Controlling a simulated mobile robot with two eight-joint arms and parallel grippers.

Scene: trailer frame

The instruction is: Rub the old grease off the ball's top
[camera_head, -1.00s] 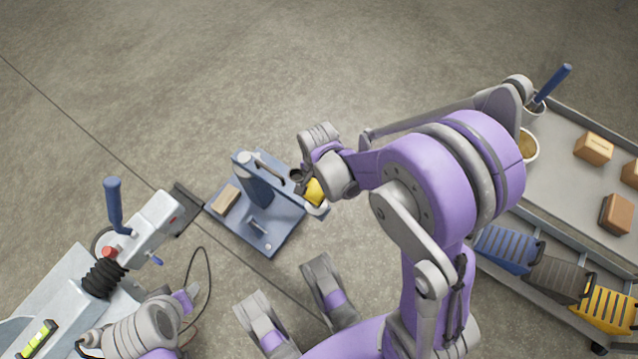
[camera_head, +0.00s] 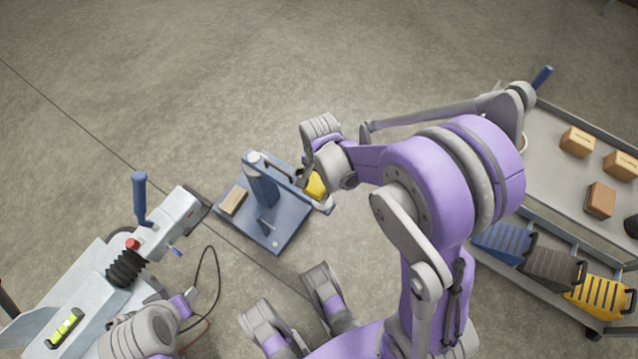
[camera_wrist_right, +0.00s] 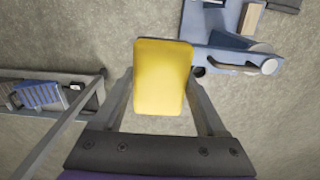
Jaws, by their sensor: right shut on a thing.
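My right gripper (camera_head: 312,187) is shut on a yellow sponge-like pad (camera_head: 317,184). In the right wrist view the pad (camera_wrist_right: 162,77) sits between the two fingers. A blue stand (camera_head: 285,232) rests on the floor, with an upright post and an arm reaching toward the pad. A small dark rounded part (camera_head: 299,173) at the arm's end, seemingly the ball, is mostly hidden by the pad and gripper. I cannot tell whether the pad touches it. My left wrist shows at the lower left; its fingers are hidden.
A grey trailer coupling (camera_head: 165,225) with a blue handle (camera_head: 140,200) and a cable stands at left. A brown block (camera_head: 233,202) lies on the stand's base. A trolley (camera_head: 551,150) with boxes and ramp-like chocks stands at right. Floor beyond the stand is clear.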

